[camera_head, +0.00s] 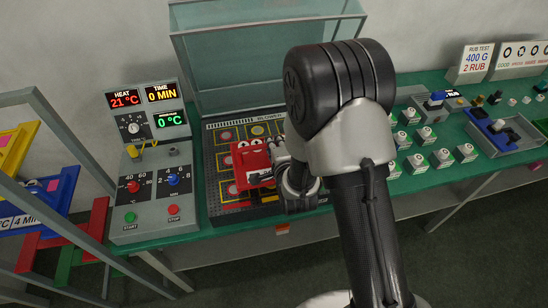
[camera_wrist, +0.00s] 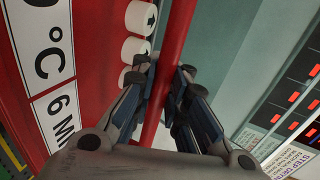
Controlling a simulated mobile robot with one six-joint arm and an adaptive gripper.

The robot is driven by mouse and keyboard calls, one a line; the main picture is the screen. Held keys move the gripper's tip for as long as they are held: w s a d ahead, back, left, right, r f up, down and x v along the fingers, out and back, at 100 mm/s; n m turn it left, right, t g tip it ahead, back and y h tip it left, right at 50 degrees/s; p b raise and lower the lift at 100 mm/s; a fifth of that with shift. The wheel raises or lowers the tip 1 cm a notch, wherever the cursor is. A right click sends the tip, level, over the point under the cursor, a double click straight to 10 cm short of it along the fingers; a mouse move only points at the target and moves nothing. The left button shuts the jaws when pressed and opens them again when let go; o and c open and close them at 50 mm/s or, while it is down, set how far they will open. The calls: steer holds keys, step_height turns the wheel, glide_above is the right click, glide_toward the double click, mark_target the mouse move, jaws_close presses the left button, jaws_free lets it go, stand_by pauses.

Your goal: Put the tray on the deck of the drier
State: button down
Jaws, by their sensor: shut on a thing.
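The red tray (camera_head: 252,160) is held over the drier's deck, and the head view does not settle whether it touches. In the wrist view the tray (camera_wrist: 95,45) fills the left, with a label reading °C and 6 MIN and several white round pieces with black marks. My gripper (camera_wrist: 163,88) is shut on the tray's red edge. In the head view my gripper (camera_head: 280,175) is partly hidden behind my wrist. The drier's dark perforated deck (camera_head: 217,150) has yellow and red marks. Its clear hood (camera_head: 265,60) stands raised behind.
A control box (camera_head: 150,190) with 21 °C and 0 MIN displays stands left of the deck. A rack (camera_head: 60,200) with yellow, blue, red and green trays is at far left.

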mark_target(249, 156)
steer(key=shift+f+b, duration=0.55)
steer(key=shift+f, duration=2.05)
steer(key=shift+f, duration=0.15)
steer(key=c, duration=1.6)
jaws_free()
